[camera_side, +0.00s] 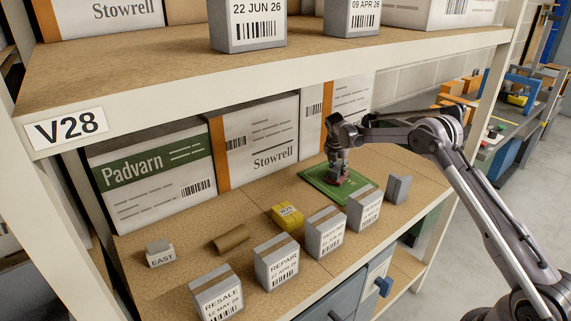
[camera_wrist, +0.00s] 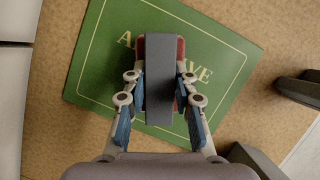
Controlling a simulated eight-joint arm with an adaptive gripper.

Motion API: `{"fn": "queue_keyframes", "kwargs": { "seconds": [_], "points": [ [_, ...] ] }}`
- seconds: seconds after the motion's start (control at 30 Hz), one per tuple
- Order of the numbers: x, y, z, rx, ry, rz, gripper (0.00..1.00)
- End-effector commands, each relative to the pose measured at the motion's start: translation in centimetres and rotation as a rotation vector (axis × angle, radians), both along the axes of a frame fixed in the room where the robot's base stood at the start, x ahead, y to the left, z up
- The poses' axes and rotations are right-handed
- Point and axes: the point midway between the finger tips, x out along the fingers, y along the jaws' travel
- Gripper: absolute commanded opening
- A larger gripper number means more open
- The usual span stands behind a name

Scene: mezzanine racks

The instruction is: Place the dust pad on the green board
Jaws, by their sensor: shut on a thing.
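The green board (camera_side: 318,178) lies flat on the shelf, and it fills much of the wrist view (camera_wrist: 95,60), with yellow lettering partly covered. The dust pad (camera_wrist: 159,45) is a long dark grey block over a reddish base. My gripper (camera_wrist: 160,86) is shut on the dust pad, with a finger on each long side. In the side view my gripper (camera_side: 337,165) points down over the board, and the pad is at its lower end. The pad is over the board; I cannot tell whether it touches it.
Grey-white boxes, one marked REPAIR (camera_side: 277,266), stand along the shelf's front. A small yellow box (camera_side: 287,216), a brown roll (camera_side: 232,239) and an EAST block (camera_side: 160,254) lie to the left. Large cartons (camera_side: 153,180) stand behind, and an upper shelf (camera_side: 200,82) hangs above.

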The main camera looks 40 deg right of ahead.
Motion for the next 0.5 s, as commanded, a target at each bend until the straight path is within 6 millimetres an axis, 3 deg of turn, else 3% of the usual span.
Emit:
{"fn": "queue_keyframes", "kwargs": {
  "seconds": [0.1, 0.13, 0.2, 0.5],
  "points": [
    [0.0, 0.0, -0.29, 0.0, 0.0, 0.0, 0.0],
    [-0.01, 0.0, -0.28, 0.0, 0.0, 0.0, 0.33],
    [-0.01, -0.01, -0.27, 0.0, 0.0, 0.0, 0.5],
    [-0.01, 0.0, -0.21, 0.0, 0.0, 0.0, 0.5]
  ]
}}
